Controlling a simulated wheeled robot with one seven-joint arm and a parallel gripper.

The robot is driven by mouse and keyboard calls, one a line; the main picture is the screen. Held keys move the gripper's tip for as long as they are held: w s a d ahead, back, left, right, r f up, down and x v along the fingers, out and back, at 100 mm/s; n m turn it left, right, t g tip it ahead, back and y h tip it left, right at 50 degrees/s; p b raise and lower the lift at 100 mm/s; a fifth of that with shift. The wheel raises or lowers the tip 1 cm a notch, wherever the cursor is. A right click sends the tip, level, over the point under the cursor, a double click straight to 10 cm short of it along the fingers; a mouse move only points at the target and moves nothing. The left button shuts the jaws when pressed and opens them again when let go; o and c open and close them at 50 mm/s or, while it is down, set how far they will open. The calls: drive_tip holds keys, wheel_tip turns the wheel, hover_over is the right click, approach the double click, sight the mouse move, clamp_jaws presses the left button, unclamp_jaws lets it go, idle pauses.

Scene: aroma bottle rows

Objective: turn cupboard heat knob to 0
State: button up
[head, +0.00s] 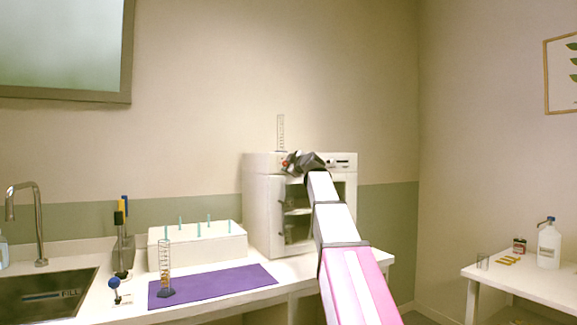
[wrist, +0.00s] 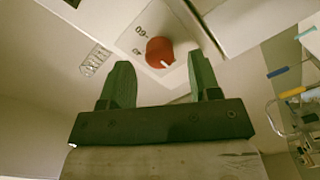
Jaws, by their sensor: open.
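The white cupboard (head: 262,215) stands on the counter, with a glass door and a control panel along its top. In the wrist view its heat knob (wrist: 158,48) is a red dial with a white pointer directed to the lower right. Printed numbers beside it appear upside down; one looks like 60, the others are hard to read. In the head view a bit of red knob (head: 285,164) shows beside my gripper (head: 292,162), at the panel. In the wrist view the green fingers of my gripper (wrist: 159,63) are open, with the knob beyond and between their tips. Contact is not clear.
A white peg rack (head: 197,247) and a purple mat (head: 212,286) lie left of the cupboard. A cylinder (head: 165,272) stands at the mat, and a sink (head: 45,292) is farther left. A side table (head: 530,285) at right holds a white bottle (head: 549,245).

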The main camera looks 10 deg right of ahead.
drive_tip(key=v, duration=0.9)
